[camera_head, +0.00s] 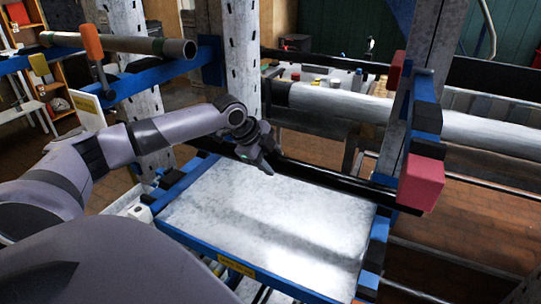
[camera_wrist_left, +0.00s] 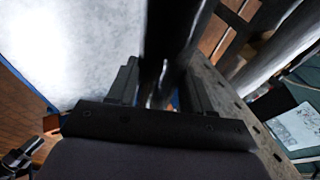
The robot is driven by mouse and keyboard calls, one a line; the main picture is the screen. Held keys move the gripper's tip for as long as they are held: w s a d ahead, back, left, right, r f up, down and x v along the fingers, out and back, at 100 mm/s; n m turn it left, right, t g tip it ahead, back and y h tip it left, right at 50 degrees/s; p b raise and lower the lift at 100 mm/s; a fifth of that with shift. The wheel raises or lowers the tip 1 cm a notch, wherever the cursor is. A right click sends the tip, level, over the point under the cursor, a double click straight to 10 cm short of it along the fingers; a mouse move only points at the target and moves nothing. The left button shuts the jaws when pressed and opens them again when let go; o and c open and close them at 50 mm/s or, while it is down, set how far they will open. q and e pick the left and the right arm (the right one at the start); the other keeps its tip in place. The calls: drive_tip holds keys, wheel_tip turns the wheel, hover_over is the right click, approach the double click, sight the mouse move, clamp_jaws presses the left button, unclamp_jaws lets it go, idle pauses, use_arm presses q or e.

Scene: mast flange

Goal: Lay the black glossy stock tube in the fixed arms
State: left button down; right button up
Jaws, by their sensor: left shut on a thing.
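The black glossy stock tube (camera_head: 325,179) slants across the head view above the far part of a grey metal plate. My left gripper (camera_head: 263,163) is shut on it; in the left wrist view the tube (camera_wrist_left: 178,45) passes between the two fingers (camera_wrist_left: 160,88). A blue arm with an orange upright (camera_head: 91,42) stands out from the left post, and its blue beam (camera_head: 155,77) is above and left of my gripper. A blue arm (camera_head: 426,105) with red blocks is on the right post. The tube's right end is near the lower red block (camera_head: 421,183); contact is unclear. My right gripper is not in view.
A grey tube (camera_head: 125,43) lies across the left blue arm. The grey plate (camera_head: 250,220) in its blue frame is bare. A thick pale pipe (camera_head: 490,138) runs behind the right post. Perforated metal posts (camera_head: 243,50) stand close to my left gripper.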

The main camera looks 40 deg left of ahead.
use_arm(q)
drive_tip(key=shift+w+f+b, duration=0.1)
drive_tip(key=shift+f+b, duration=1.05)
drive_tip(key=shift+f, duration=2.6)
drive_tip(key=shift+c, duration=1.9)
unclamp_jaws()
drive_tip(key=shift+f, duration=0.2)
drive_tip(key=d+v, duration=0.1)
drive_tip(key=v, duration=0.6)
drive_tip(key=shift+a+r, duration=0.15)
drive_tip(key=shift+a, duration=0.35)
